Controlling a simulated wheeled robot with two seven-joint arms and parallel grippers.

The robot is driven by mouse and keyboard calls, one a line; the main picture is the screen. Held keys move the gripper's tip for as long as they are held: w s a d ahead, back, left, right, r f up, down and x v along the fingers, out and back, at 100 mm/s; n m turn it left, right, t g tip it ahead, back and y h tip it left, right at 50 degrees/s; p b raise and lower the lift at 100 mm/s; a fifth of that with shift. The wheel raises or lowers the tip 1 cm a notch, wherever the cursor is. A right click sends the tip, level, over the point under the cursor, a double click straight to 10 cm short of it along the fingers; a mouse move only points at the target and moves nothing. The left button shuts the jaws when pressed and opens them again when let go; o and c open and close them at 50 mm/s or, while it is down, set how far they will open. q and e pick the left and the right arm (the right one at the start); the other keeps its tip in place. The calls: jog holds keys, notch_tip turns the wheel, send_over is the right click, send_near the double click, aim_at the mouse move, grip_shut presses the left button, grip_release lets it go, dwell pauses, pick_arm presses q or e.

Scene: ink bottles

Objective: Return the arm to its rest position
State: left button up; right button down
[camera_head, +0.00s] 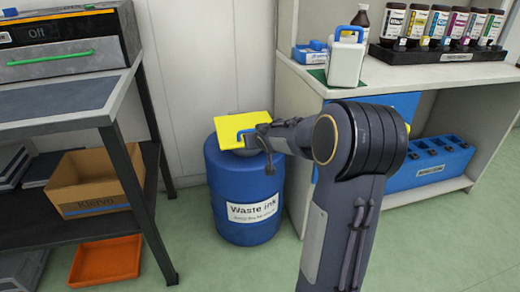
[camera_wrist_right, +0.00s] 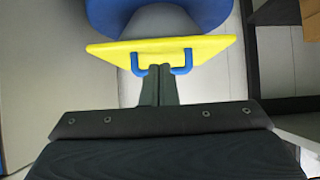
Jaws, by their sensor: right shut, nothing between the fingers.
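My right arm (camera_head: 345,190) reaches out from the bottom right to the waste ink drum. My right gripper (camera_wrist_right: 158,75) is shut and empty. Its fingertips are close to the yellow lid (camera_head: 238,125), in front of its blue handle; I cannot tell whether they touch. In the wrist view the yellow lid (camera_wrist_right: 205,48) is a slanted panel, and the blue handle (camera_wrist_right: 183,66) shows on both sides of the fingers, its middle hidden. The blue drum (camera_head: 235,185) is labelled "Waste ink". The lid stands tilted at the drum's top. My left gripper is not in view.
A bench (camera_head: 455,75) at right holds a white jug (camera_head: 346,62), a brown bottle and a rack of ink bottles (camera_head: 440,48). A blue crate (camera_head: 430,165) sits on its lower shelf. A dark metal table (camera_head: 70,110) stands left, with a cardboard box (camera_head: 90,185) and orange tray (camera_head: 105,262).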

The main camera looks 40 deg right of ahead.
jog(key=shift+s+a+f+b, duration=0.2)
jog(key=shift+s+a+f, duration=0.15)
jog(key=shift+s, duration=0.2)
jog(key=shift+s+a+f+b, duration=0.15)
jog(key=shift+s+a+f, duration=0.15)
jog(key=shift+s, duration=0.2)
jog(key=s+a+f+n+g+y, duration=0.1)
jog(key=s+a+n+g+y, duration=0.55)
jog(key=s+a, duration=2.1)
notch_tip(320, 180, up, 36)
jog(key=a+m+t+y+p, duration=0.2)
jog(key=p, duration=3.4)
jog(key=shift+w+f, duration=0.15)
jog(key=shift+w, duration=0.15)
jog(key=shift+m+t, duration=0.25)
